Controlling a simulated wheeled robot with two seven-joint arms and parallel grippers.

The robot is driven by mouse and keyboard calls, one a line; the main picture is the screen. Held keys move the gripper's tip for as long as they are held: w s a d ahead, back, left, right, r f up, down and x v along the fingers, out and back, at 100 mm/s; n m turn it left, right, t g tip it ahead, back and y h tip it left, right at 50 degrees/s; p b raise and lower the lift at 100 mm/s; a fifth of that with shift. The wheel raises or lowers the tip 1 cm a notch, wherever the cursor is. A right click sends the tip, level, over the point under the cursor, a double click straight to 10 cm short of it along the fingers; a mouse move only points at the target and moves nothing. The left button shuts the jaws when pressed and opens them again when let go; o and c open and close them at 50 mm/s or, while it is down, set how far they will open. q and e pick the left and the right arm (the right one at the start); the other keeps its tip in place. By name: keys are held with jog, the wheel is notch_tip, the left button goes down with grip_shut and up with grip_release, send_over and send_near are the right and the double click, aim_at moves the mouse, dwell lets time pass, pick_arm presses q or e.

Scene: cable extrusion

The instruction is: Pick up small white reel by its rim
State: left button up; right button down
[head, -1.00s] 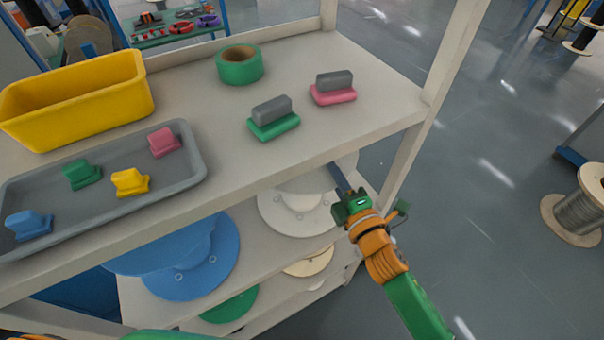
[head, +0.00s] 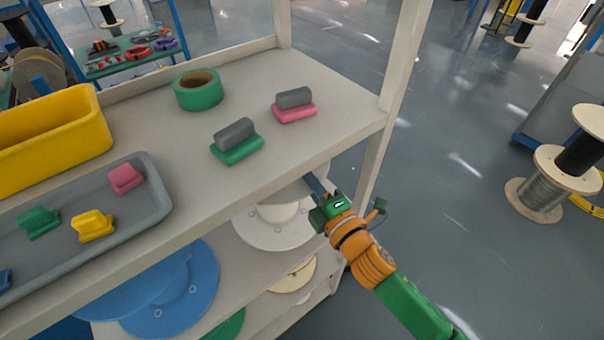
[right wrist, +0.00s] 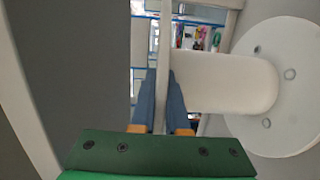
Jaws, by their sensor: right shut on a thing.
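The small white reel (head: 255,236) is on the shelf level below the worktop, at the right end of the rack. The worktop's edge hides part of it in the head view. My right gripper (head: 316,184) reaches in at the reel's upper rim from the right. In the right wrist view the two blue fingers of my right gripper (right wrist: 164,100) are closed around the thin edge of the near rim. The reel's white hub (right wrist: 225,82) and far round flange (right wrist: 290,110) extend to the right there. My left gripper is out of view.
The worktop (head: 250,85) above carries a green tape roll (head: 198,92), two grey-topped blocks, a yellow bin (head: 50,145) and a grey tray (head: 140,215). A rack post (head: 385,120) stands close beside my right arm. A blue reel (head: 170,295) sits left on the shelf.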

jog(key=b+v, duration=0.1)
jog(key=v, duration=1.6)
